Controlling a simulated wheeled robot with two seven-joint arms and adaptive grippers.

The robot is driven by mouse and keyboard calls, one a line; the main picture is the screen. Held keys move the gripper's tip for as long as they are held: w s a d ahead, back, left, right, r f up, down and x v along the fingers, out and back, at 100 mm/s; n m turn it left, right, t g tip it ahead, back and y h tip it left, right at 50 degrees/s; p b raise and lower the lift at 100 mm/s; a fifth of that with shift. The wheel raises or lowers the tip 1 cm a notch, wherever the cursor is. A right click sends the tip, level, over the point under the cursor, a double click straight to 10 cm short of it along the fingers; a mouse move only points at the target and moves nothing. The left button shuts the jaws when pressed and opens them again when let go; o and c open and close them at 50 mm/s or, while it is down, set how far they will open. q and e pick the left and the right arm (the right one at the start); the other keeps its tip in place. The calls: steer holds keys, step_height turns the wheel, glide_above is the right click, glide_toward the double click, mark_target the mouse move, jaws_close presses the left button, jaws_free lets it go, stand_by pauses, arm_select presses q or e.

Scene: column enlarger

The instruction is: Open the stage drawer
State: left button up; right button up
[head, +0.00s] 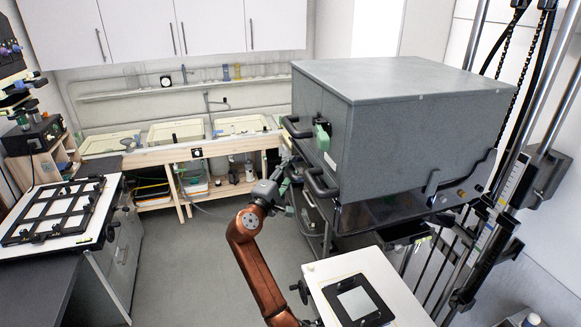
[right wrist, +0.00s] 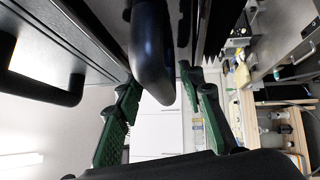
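The column enlarger's large grey head (head: 400,125) fills the right of the head view. Dark bar handles stick out from its left face, an upper one (head: 294,128) and a lower one (head: 320,186). My right gripper (head: 291,178) is beside the lower handle. In the right wrist view a dark rounded bar (right wrist: 150,55) stands between the green-padded fingers, with gaps on both sides; the fingers are open. I cannot tell whether this bar belongs to the stage drawer. A second handle (right wrist: 45,95) shows at the left there. My left gripper is out of view.
A green-handled part (head: 322,138) sits on the head's face. Below stands a white baseboard (head: 385,265) with a black frame (head: 357,301). Metal columns rise at the right. A side table with a black grid frame (head: 52,210) is at left. The floor between is clear.

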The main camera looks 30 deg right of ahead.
steer(key=shift+c, duration=0.6)
jaws_close()
